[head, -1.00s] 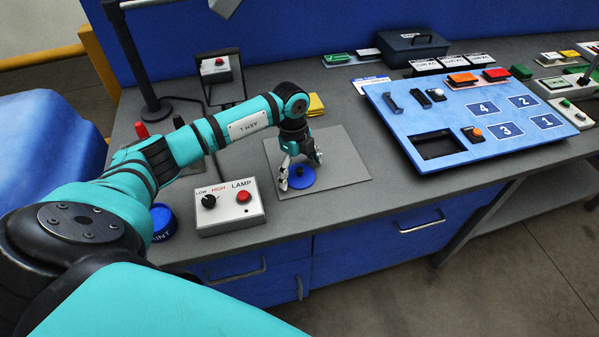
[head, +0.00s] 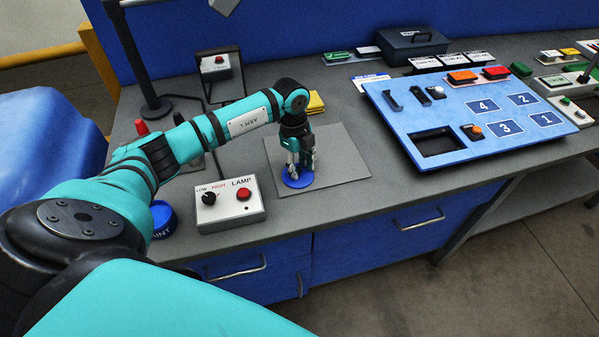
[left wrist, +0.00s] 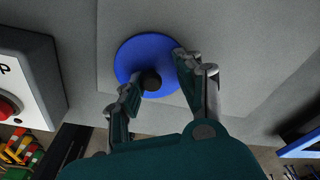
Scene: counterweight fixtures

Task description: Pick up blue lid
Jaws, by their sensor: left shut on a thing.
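The round blue lid (head: 291,183) lies flat on the grey mat (head: 345,165) on the counter. My left gripper (head: 300,167) points down over it, fingers drawn together and shut on the lid's small dark knob. In the left wrist view the lid (left wrist: 133,52) is a blue disc with the dark knob (left wrist: 151,79) between the fingers of my left gripper (left wrist: 154,73). The fingers hide part of the lid in the head view. The lid appears to rest on the mat. My right gripper is not in view.
A yellow block (head: 316,103) lies behind the arm. A blue numbered panel (head: 470,150) stands to the right. The mat's right half is clear.

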